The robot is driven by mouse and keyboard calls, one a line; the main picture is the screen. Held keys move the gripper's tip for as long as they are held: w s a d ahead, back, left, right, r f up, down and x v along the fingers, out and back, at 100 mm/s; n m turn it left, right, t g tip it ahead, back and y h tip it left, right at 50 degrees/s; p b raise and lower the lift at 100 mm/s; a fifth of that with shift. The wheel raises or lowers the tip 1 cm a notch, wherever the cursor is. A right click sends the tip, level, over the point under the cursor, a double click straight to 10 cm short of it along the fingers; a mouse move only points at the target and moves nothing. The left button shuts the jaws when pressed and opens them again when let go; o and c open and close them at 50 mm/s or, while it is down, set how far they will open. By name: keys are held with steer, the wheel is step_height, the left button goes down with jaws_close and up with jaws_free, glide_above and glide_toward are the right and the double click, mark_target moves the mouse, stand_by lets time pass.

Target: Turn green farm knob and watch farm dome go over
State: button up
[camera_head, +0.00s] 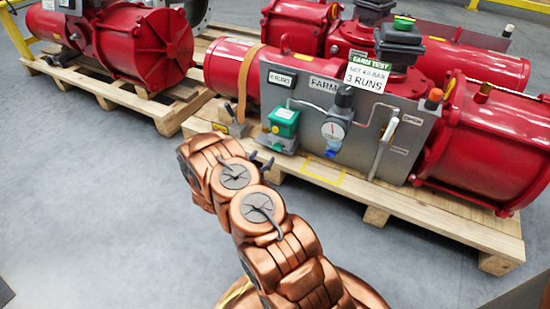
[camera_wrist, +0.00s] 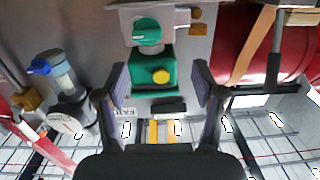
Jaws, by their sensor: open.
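The green knob (camera_wrist: 147,31) sits on a grey block at the top of the wrist view. In the head view this green housing (camera_head: 284,122) is on the grey panel marked FARM (camera_head: 315,100). My gripper (camera_wrist: 160,72) is open and empty, its two fingers apart on either side of the housing in the picture; contact cannot be told. In the head view my gripper (camera_head: 261,161) is just lower left of the housing. A dark dome with a green top (camera_head: 403,23) stands above the panel.
A pressure gauge (camera_head: 333,130) with a blue-bottomed regulator and bent pipes is right of the housing. A grey lever handle (camera_head: 383,148) is farther right. Large red cylinders (camera_head: 490,150) rest on a wooden pallet (camera_head: 440,220). Grey floor (camera_head: 110,200) is clear at left.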

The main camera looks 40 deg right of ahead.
mark_target(276, 149)
steer(key=shift+h, duration=0.3)
steer(key=shift+w+d+f+b, duration=0.2)
steer(key=shift+d+b, duration=0.45)
steer(key=shift+d, duration=0.7)
steer(key=shift+w+d+f+b, duration=0.1)
steer(key=shift+d+f+b, duration=0.15)
steer(key=shift+d+b, duration=0.75)
steer(key=shift+w+d+f+b, duration=0.1)
steer(key=shift+d+f+b, duration=0.15)
steer(key=shift+d, duration=1.45)
steer(key=shift+r, duration=0.1)
steer(key=c, duration=1.1)
steer(key=shift+c, duration=0.2)
